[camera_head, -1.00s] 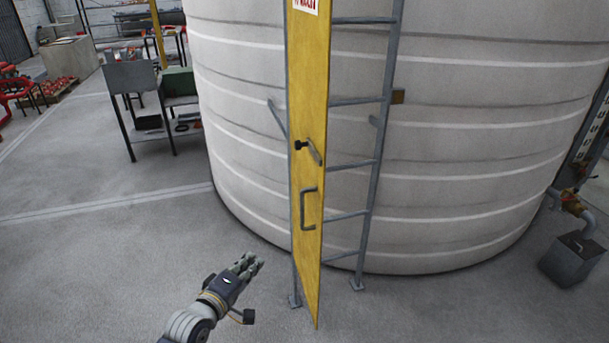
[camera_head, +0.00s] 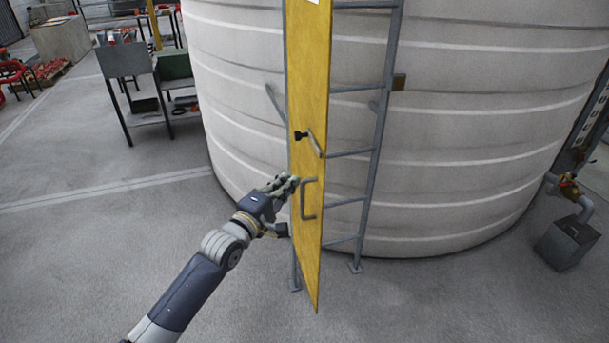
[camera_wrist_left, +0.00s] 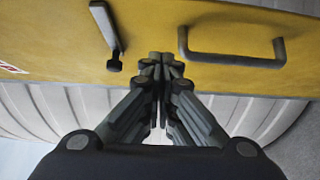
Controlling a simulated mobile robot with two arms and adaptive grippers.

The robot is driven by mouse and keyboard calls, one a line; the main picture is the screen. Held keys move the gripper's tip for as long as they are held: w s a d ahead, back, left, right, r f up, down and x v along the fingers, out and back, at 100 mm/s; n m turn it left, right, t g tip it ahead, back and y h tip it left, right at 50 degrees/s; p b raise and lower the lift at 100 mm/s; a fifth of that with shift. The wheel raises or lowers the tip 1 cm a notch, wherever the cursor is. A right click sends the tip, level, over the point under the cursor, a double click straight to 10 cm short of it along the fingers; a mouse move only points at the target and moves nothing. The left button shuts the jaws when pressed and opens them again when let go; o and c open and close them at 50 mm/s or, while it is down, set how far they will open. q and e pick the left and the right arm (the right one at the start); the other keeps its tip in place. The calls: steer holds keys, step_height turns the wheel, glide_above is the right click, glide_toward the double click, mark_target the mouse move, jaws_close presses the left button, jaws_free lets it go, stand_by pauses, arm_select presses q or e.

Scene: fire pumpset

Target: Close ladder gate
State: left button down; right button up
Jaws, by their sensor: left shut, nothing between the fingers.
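The yellow ladder gate (camera_head: 312,100) stands swung out from the grey ladder (camera_head: 380,120), seen at a steep angle in the head view. On its face are a black-and-grey latch lever (camera_head: 314,142) and a grey U-shaped handle (camera_head: 304,200) below it. My left gripper (camera_head: 290,183) is shut and empty, close to the gate's left edge at about the handle's height. In the left wrist view, my fingers (camera_wrist_left: 161,62) point at the yellow panel (camera_wrist_left: 150,35), between the latch lever (camera_wrist_left: 106,30) and the U handle (camera_wrist_left: 230,58). Contact with the panel cannot be told. My right gripper is not in view.
A large pale ribbed tank (camera_head: 480,130) stands behind the ladder. A grey metal table (camera_head: 125,65) is at the upper left. A grey box (camera_head: 567,243) by a pipe is at the right. The floor at the left is clear.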

mark_target(315, 167)
arm_select(q)
steer(key=d, duration=0.1)
steer(key=w+d+p, duration=0.1)
steer(key=d, duration=0.1)
steer(key=w+d, duration=0.1)
steer(key=shift+d+p, duration=0.25)
steer(key=shift+p, duration=0.15)
steer(key=shift+a, duration=0.1)
